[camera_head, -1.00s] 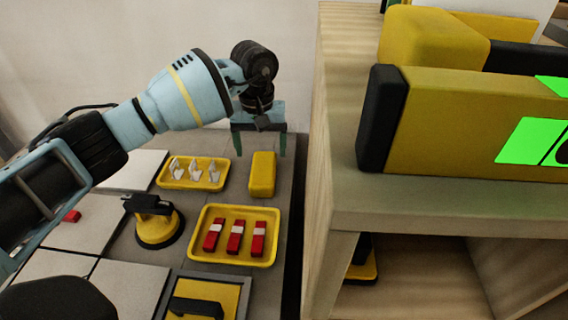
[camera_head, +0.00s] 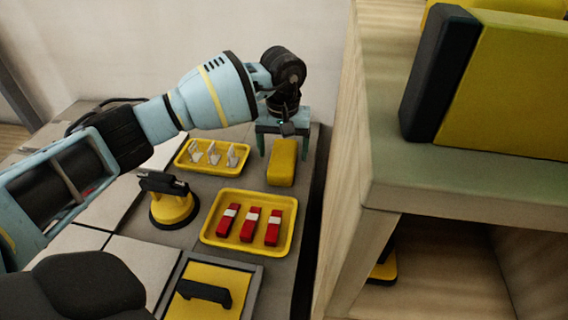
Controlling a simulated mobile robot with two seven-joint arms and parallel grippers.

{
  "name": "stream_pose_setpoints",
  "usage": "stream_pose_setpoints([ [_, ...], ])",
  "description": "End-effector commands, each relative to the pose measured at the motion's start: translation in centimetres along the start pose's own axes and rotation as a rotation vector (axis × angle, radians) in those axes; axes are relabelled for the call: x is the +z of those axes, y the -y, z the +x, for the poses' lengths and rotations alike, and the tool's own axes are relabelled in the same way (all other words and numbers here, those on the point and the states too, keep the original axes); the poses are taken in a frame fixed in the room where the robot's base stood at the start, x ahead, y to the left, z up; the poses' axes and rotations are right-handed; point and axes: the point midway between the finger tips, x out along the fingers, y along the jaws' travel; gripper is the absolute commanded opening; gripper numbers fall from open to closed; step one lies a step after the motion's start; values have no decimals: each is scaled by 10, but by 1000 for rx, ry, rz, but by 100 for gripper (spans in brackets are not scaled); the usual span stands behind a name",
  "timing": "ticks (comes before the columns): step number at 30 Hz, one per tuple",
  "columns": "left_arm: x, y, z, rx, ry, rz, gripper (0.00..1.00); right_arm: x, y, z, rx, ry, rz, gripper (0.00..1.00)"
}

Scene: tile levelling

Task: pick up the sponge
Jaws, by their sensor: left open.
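The sponge is a yellow block (camera_head: 282,164) lying on the grey surface, right of the tray of white pieces. My left gripper (camera_head: 282,154) is open, its two green fingers pointing down. In the picture the fingers stand at the far end of the sponge, one to each side of its top. I cannot tell whether they touch it or how high they are above the surface. My right gripper is not in view.
A yellow tray (camera_head: 206,238) with red-and-white pieces lies in front of the sponge. A tray of white clips (camera_head: 178,157) and a black-yellow suction cup (camera_head: 172,210) are to the left. A wooden shelf (camera_head: 335,200) rises close on the right.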

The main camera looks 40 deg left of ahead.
Motion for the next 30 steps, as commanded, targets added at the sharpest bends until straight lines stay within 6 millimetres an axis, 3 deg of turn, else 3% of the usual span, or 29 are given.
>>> stream_pose_setpoints([
  [4,0,0,23,-2,1,-1,80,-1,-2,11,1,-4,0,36],
  [12,0,0,26,0,-1,-1,80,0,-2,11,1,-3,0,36],
  [23,0,0,26,0,-1,-1,34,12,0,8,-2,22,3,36],
  [30,0,0,25,0,-1,-1,32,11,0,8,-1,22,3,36],
])
